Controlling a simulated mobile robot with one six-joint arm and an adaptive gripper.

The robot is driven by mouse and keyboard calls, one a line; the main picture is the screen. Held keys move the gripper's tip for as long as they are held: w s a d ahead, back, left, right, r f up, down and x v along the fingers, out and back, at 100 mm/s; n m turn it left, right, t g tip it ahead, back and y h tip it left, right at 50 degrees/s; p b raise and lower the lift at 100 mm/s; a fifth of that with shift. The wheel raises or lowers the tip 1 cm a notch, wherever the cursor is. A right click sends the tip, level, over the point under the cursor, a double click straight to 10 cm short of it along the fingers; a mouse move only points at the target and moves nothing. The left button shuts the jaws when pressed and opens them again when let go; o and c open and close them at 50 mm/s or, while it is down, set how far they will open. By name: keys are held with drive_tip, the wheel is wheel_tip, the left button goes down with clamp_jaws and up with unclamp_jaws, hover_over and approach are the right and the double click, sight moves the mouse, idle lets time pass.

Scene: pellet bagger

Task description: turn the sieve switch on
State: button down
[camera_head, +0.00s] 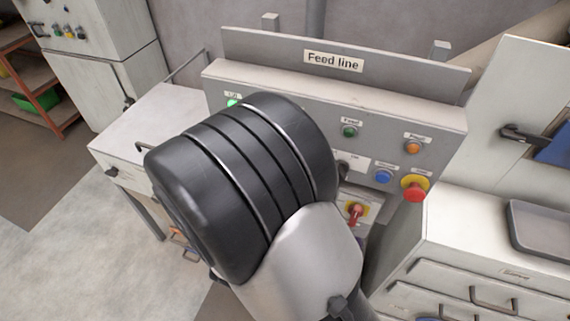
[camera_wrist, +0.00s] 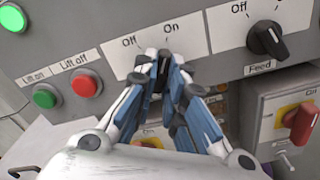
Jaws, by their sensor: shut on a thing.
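In the wrist view, my gripper (camera_wrist: 165,62) is at the grey control panel, at a switch plate (camera_wrist: 117,57) marked Off on the left and On on the right. Its blue and grey fingers are shut on a dark switch knob (camera_wrist: 159,78) below and between these words. The fingers cover most of the knob, so I cannot tell which way it points. The name label under it is hidden, so I cannot read whether it says sieve. In the head view, my own black wrist hides the gripper and this switch.
Right of my gripper is a black Feed knob (camera_wrist: 267,40), with a red rotary handle (camera_wrist: 299,125) below. Left are a lit green lamp (camera_wrist: 12,18), a green button (camera_wrist: 46,96) and a red button (camera_wrist: 86,83). A red emergency button (camera_head: 414,188) sits at the panel's right.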

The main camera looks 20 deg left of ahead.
drive_tip(key=c, duration=1.7)
unclamp_jaws()
drive_tip(key=shift+o, duration=0.2)
drive_tip(key=s, duration=1.2)
drive_tip(key=shift+a, duration=0.45)
